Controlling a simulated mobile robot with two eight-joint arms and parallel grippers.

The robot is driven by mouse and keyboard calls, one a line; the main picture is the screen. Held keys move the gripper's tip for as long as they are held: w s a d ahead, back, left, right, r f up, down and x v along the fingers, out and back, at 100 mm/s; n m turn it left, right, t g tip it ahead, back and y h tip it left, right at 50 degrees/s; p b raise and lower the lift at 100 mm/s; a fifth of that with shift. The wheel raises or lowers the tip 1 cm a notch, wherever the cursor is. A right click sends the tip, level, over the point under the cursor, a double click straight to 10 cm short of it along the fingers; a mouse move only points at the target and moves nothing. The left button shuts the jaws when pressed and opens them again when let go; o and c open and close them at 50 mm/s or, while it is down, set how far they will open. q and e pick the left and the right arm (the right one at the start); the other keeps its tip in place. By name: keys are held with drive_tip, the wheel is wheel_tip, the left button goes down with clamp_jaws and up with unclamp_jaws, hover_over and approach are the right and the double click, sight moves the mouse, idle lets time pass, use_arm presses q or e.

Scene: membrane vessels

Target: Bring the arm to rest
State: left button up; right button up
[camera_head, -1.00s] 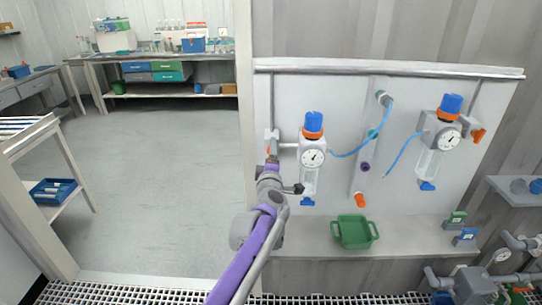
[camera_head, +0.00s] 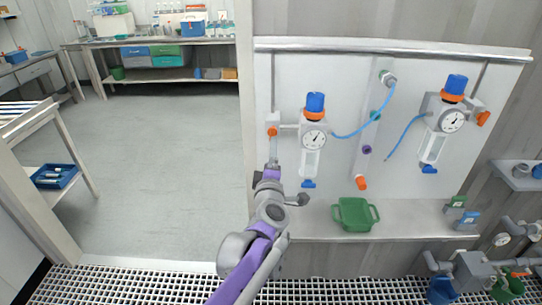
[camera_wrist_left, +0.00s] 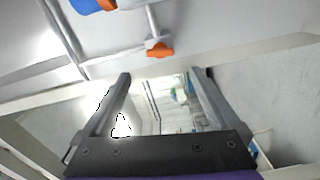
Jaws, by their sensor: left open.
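My left gripper (camera_head: 272,165) is open and empty, just below the orange valve handle (camera_head: 272,131) at the left of the panel. In the wrist view the two fingers of my left gripper (camera_wrist_left: 160,75) stand wide apart with nothing between them. The orange handle (camera_wrist_left: 160,50) shows above the fingertips there, apart from them. The left vessel (camera_head: 313,140), with a blue cap, orange collar and round gauge, hangs upright to the right of the gripper. My right gripper is not in view.
A second vessel (camera_head: 440,125) hangs at the panel's right, with blue tubing between. A green tray (camera_head: 355,226) sits on the ledge below. Pipes and a gauge (camera_head: 502,239) stand at lower right. The floor (camera_head: 160,160) at left is clear.

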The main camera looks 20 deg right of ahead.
use_arm(q)
drive_tip(key=s+a+f+m+g+h+p, duration=0.15)
drive_tip(key=s+a+m+g, duration=0.25)
drive_tip(key=s+a+m, duration=0.65)
drive_tip(key=s+a+f+m+g+y+p, duration=0.1)
drive_tip(key=s+a+f+g+y, duration=0.2)
drive_tip(key=s+a+f, duration=0.5)
drive_tip(key=s+a+f+m+g+y+p, duration=0.1)
drive_tip(key=s+a+f+g+y, duration=0.2)
drive_tip(key=s+a, duration=1.2)
wheel_tip(320, 180, down, 5)
drive_tip(key=shift+s+a+f+g+p, duration=0.15)
drive_tip(key=shift+s+a+g+p, duration=0.2)
drive_tip(key=shift+g, duration=0.65)
drive_tip(key=shift+d+m+y, duration=0.1)
drive_tip(key=shift+m+y, duration=0.15)
